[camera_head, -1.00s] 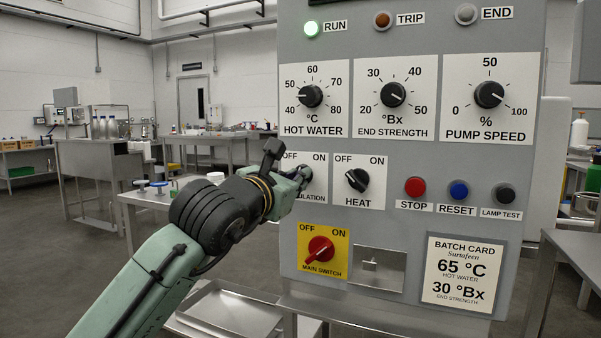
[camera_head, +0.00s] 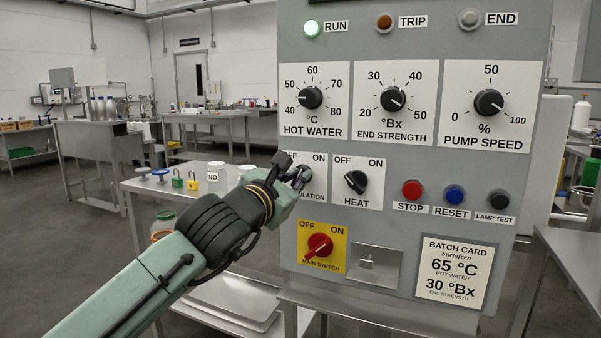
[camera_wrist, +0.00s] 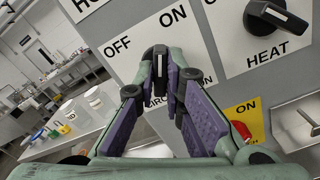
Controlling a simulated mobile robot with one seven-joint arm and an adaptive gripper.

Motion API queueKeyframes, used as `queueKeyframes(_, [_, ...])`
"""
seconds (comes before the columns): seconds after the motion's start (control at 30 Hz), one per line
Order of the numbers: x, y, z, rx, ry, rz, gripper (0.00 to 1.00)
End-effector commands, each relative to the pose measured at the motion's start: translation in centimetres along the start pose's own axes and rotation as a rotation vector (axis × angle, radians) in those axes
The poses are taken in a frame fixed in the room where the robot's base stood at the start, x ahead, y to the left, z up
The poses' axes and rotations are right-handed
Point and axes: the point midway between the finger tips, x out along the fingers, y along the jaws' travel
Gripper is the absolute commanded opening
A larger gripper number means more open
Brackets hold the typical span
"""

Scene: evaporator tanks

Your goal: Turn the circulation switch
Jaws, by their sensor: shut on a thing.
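The circulation switch (camera_wrist: 155,56) is a black knob on a white plate marked OFF and ON, on the grey control panel (camera_head: 345,222). In the wrist view it sits between my fingertips, its handle lying between the OFF and ON labels. My gripper (camera_wrist: 161,80) is shut on it, with purple-padded fingers on both sides. In the head view my gripper (camera_head: 300,178) covers most of the knob and part of the plate's lettering, so its exact angle is hard to read there.
The heat switch (camera_head: 356,182) is close on the right, pointing to OFF. The red main switch (camera_head: 319,246) is below. Stop (camera_head: 412,189), reset (camera_head: 455,194) and lamp test buttons lie further right. The green RUN lamp (camera_head: 311,27) is lit. A side table (camera_head: 150,187) with jars stands left.

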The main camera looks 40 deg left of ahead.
Motion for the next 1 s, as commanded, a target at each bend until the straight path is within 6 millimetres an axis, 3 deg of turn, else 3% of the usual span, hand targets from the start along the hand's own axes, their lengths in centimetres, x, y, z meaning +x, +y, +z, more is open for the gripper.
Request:
queueKeyframes(0.1, [-0.03, 0.33, 0.7, 0.047, -0.001, 0.001, 0.0])
queueKeyframes(1.0, [-0.02, 0.02, 0.15, 0.29, -0.002, -0.001, 0.0])
